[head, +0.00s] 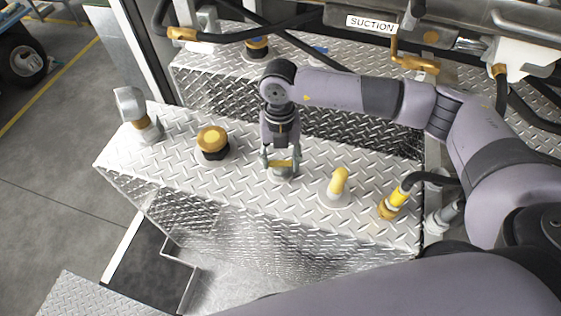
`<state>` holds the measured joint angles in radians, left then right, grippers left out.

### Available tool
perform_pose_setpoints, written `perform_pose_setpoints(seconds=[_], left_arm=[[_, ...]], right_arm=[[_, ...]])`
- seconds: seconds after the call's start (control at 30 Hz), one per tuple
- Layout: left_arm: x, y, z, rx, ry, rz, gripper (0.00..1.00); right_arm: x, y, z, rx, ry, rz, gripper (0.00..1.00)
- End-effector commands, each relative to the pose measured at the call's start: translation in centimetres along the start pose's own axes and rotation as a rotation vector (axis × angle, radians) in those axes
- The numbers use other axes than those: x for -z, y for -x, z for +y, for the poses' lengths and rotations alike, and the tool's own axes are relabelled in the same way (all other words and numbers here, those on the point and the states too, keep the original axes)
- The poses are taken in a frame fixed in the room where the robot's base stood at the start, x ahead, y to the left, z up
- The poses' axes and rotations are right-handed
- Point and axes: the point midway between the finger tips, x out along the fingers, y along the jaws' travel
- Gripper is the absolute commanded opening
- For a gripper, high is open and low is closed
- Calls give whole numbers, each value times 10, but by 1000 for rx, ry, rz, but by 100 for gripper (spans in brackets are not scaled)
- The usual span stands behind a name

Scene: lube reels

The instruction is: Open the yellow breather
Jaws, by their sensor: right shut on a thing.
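My right gripper (281,168) reaches down from above onto the tread-plate top. Its fingers are closed on the two sides of a small yellow fitting (283,164) that sits on a pale round base. The fingers hide part of this fitting, and I cannot tell whether it is open or closed. A round yellow cap on a black base (212,138) stands upright to the left, apart from the gripper. I cannot tell from the picture alone which of these two is the yellow breather. My left gripper is not in view.
The tread-plate box (180,170) also carries a grey-headed fitting (134,112), a yellow elbow (338,184) and a yellow hose fitting (394,202). Behind stand a raised plate step, hoses and a SUCTION label (371,24). Open floor (60,200) lies left.

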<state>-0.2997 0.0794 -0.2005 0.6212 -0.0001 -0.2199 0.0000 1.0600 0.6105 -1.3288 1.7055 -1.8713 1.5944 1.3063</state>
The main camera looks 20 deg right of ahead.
Motion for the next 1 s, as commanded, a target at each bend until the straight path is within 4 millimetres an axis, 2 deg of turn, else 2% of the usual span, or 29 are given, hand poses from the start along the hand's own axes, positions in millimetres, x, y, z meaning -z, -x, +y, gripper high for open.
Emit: perform_pose_setpoints(seconds=[0.03,0.2,0.47,0.57,0.8,1.0], left_arm=[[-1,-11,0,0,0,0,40],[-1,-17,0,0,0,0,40],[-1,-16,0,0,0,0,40],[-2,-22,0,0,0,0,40],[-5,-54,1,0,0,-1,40],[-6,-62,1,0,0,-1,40]], right_arm=[[-1,-4,1,6,64,-3,22],[-1,-1,1,24,205,-3,22],[0,0,1,26,218,-1,22],[-1,-2,1,30,259,-2,22],[-1,-5,2,72,596,-5,22],[0,-1,2,92,757,-3,22]])
